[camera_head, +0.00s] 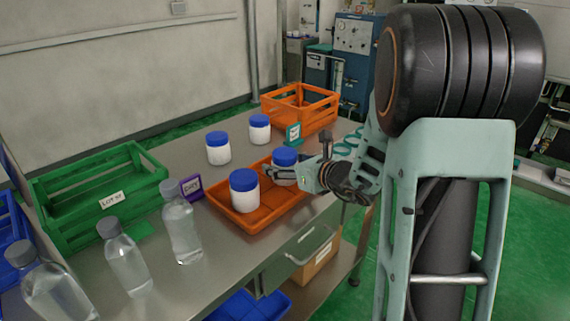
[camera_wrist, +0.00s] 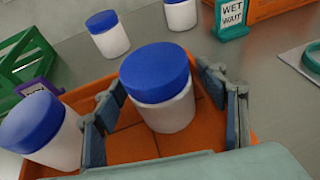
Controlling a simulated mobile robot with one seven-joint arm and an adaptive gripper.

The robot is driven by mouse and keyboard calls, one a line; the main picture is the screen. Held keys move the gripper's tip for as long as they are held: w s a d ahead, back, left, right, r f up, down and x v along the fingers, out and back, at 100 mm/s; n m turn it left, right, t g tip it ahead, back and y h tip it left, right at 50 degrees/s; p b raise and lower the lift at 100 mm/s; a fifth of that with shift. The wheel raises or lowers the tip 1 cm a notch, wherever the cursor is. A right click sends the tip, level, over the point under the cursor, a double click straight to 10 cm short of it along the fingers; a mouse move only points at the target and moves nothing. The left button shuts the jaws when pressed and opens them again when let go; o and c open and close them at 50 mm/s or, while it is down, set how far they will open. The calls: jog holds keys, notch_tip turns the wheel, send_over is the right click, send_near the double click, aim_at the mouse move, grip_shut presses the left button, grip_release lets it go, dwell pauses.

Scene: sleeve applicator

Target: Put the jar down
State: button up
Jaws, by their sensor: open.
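A white jar with a blue lid (camera_head: 284,164) stands upright in the orange tray (camera_head: 262,223). In the wrist view this jar (camera_wrist: 160,88) is between the two fingers of my gripper (camera_wrist: 168,112). The fingers are open, with a visible gap between the jar and the right finger. In the head view my gripper (camera_head: 290,174) reaches the jar from the right. A second white jar with a blue lid (camera_head: 244,191) stands in the same tray, to the left of my gripper; it also shows in the wrist view (camera_wrist: 42,132).
Two more blue-lidded jars (camera_head: 218,149) (camera_head: 260,129) stand on the steel table behind the tray. A green crate (camera_head: 95,195), a purple sign (camera_head: 191,188) and several clear bottles (camera_head: 181,225) are left. An orange crate (camera_head: 300,108) and a teal sign (camera_head: 293,134) are behind.

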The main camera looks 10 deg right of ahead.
jog(key=shift+s+d+r, duration=0.15)
jog(key=shift+s+r, duration=0.05)
jog(key=shift+r, duration=0.05)
jog(key=p+v, duration=0.2)
jog(key=v, duration=0.9)
jog(key=shift+s, duration=0.3)
